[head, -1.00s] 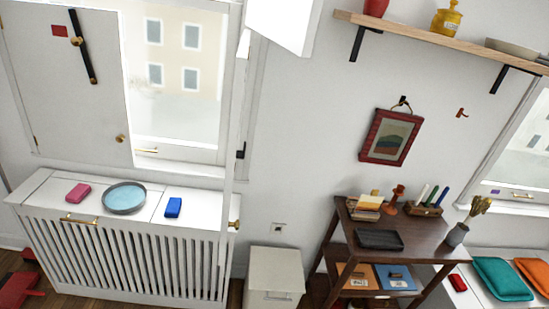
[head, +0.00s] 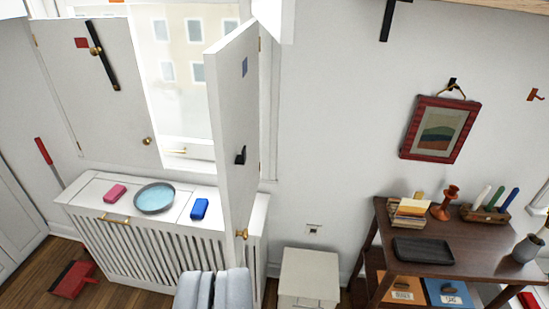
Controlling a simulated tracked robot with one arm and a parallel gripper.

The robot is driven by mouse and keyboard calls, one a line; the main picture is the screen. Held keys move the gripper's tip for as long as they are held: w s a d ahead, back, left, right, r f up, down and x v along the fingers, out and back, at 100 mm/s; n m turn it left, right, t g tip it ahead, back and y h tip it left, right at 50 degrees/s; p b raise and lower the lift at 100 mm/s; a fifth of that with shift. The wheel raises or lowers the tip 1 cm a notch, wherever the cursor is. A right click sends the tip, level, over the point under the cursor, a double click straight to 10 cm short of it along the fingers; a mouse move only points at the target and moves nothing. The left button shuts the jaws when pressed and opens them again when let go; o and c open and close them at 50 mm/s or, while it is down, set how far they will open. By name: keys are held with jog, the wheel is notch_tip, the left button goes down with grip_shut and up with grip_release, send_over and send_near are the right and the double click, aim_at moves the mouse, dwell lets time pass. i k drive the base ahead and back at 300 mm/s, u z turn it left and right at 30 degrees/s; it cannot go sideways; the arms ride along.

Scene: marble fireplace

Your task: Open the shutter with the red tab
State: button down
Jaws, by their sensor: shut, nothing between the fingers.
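The white shutter with the red tab (head: 108,75) covers the left part of the window and looks closed. My gripper (head: 213,288) is at the bottom edge, shut and empty, appearing below the shutter and in front of the radiator cover. Only its finger ends show.
A second shutter with a blue tab (head: 235,130) stands swung out into the room. The radiator cover (head: 85,208) below carries a pink block (head: 115,192), a round dish (head: 155,197) and a blue block (head: 199,208). A white cabinet (head: 308,277) and brown table (head: 440,235) stand right.

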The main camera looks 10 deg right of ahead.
aim_at(108, 125)
jog(key=z, duration=0.1)
jog(key=i, duration=1)
jog(key=u, duration=0.1)
